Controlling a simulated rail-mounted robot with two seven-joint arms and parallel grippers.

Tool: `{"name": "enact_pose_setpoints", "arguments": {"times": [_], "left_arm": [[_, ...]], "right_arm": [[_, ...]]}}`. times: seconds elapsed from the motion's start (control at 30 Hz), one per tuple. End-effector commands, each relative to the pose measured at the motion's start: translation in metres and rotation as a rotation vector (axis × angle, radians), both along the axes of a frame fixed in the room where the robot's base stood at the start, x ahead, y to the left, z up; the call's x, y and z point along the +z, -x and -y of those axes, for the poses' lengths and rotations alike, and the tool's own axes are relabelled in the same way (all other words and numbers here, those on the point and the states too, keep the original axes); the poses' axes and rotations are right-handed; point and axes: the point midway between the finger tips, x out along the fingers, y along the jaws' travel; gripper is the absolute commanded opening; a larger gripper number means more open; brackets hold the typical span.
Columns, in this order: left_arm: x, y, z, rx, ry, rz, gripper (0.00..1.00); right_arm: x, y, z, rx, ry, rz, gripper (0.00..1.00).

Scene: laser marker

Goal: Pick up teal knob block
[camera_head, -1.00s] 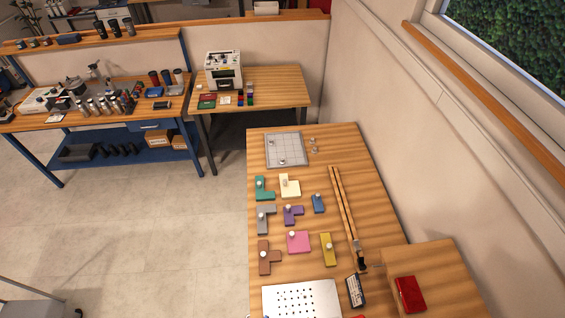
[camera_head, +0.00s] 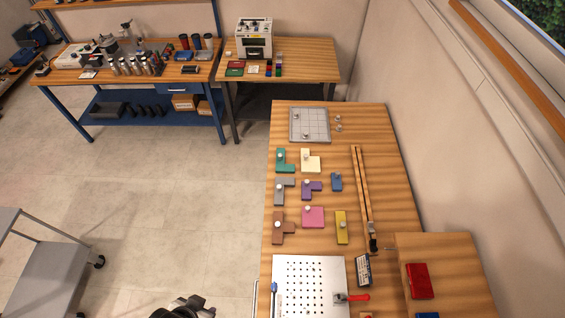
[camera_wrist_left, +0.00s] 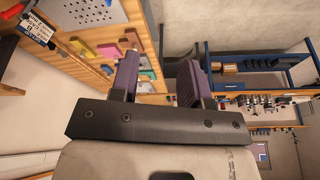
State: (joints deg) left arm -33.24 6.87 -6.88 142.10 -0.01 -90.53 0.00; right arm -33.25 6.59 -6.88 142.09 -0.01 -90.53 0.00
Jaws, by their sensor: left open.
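The teal knob block (camera_head: 284,164) is an L-shaped piece with a pale round knob. It lies flat at the left edge of the wooden table, in the far row of blocks, left of the cream block (camera_head: 312,163). My left gripper (camera_wrist_left: 160,72) is open and empty, with its two purple-grey fingers apart, in the left wrist view. In the head view only a dark part of my left arm shows at the bottom edge, well short of the blocks. My right gripper is not in view.
Grey (camera_head: 283,190), purple (camera_head: 310,188), brown (camera_head: 281,230), pink (camera_head: 313,217), yellow (camera_head: 342,231) and blue (camera_head: 336,182) blocks lie nearby. A gridded board (camera_head: 317,124) lies beyond, a perforated plate (camera_head: 305,300) nearer. A grey cart (camera_head: 45,265) stands left; floor between is clear.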

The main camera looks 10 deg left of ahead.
Motion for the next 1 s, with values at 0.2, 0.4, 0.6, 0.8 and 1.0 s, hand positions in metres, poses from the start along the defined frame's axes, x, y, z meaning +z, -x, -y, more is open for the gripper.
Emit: {"name": "enact_pose_setpoints", "arguments": {"times": [0.2, 0.4, 0.6, 0.8, 1.0], "left_arm": [[-0.0001, 0.0, -0.002, -0.004, -0.007, 0.0, 0.43], [-0.0002, 0.0, -0.0019, -0.004, -0.007, 0.0, 0.43], [0.0, 0.0001, -0.0008, -0.002, -0.003, 0.0, 0.59], [0.0001, -0.0001, 0.0015, 0.004, 0.005, 0.0, 0.77], [-0.0005, -0.0002, 0.0008, 0.002, 0.003, 0.001, 0.77]], "right_arm": [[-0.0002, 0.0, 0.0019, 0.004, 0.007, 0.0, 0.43], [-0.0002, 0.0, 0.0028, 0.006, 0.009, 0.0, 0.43], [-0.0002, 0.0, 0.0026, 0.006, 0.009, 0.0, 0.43], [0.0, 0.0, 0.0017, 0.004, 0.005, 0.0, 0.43], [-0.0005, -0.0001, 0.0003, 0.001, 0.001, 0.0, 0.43]]}}
